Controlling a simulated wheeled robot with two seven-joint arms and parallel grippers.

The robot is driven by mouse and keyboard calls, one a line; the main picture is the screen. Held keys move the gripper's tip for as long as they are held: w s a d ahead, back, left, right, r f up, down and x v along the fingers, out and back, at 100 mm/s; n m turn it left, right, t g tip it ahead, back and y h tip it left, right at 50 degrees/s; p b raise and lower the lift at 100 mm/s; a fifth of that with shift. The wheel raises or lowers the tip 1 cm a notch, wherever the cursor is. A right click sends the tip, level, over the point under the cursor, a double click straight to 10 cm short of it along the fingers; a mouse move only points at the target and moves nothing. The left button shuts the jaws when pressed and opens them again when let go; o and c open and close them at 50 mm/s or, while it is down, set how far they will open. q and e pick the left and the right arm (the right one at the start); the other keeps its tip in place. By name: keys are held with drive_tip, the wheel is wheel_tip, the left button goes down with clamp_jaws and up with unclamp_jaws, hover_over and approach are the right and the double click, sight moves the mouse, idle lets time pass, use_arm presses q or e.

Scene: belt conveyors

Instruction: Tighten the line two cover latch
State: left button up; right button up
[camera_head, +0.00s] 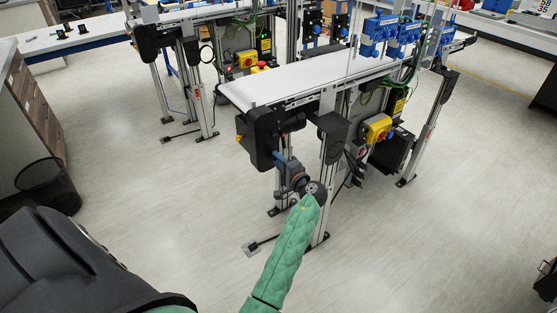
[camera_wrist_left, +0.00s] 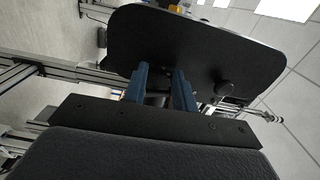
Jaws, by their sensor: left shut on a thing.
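The near belt conveyor (camera_head: 300,82) has a black end cover (camera_head: 256,138) at its near left end. My left gripper (camera_head: 281,159) is at the right side of this cover, its blue fingers pointing up at it. In the left wrist view the flat black cover (camera_wrist_left: 190,40) fills the upper middle, and the gripper (camera_wrist_left: 160,72) has its two blue fingers against it. They are shut on a small dark part, which I take to be the latch; it is mostly hidden between them. A round black knob (camera_wrist_left: 227,88) sits on the cover to the right. My right gripper is out of view.
A second conveyor (camera_head: 190,14) stands behind to the left. A yellow switch box (camera_head: 378,128) and metal legs are right of the gripper. A black mesh bin (camera_head: 47,184) stands at left. The floor (camera_head: 430,240) at front right is clear.

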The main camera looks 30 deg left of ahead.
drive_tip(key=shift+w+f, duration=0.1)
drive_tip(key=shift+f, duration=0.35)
use_arm(q)
drive_tip(key=shift+w+m, duration=0.1)
drive_tip(key=shift+m, duration=0.2)
drive_tip(key=o, duration=1)
